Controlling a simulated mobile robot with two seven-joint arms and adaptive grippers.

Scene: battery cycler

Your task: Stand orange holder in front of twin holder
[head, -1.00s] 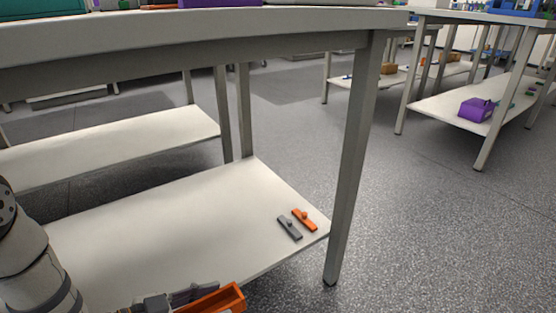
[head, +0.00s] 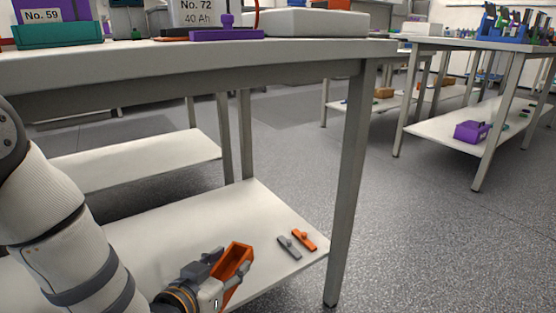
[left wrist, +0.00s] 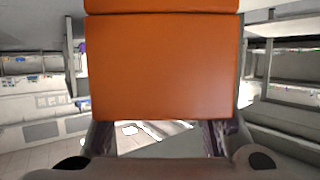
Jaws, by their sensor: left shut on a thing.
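The orange holder (head: 236,262), an open box shape, is held in my left gripper (head: 218,277) at the lower middle of the head view, tilted, in front of the near table's lower shelf (head: 150,236). In the left wrist view the orange holder (left wrist: 163,65) fills the centre between the fingers, hiding much behind it. I cannot tell for certain which thing is the twin holder. A purple bin (head: 472,131) stands on the far right table's lower shelf. My right gripper does not show.
On the lower shelf lie a grey clip (head: 289,247) and an orange clip (head: 304,240). A table leg (head: 347,190) stands right of them. On the tabletop are a teal tray (head: 57,34), a purple base (head: 212,34) and a pale box (head: 315,22). Floor at the right is clear.

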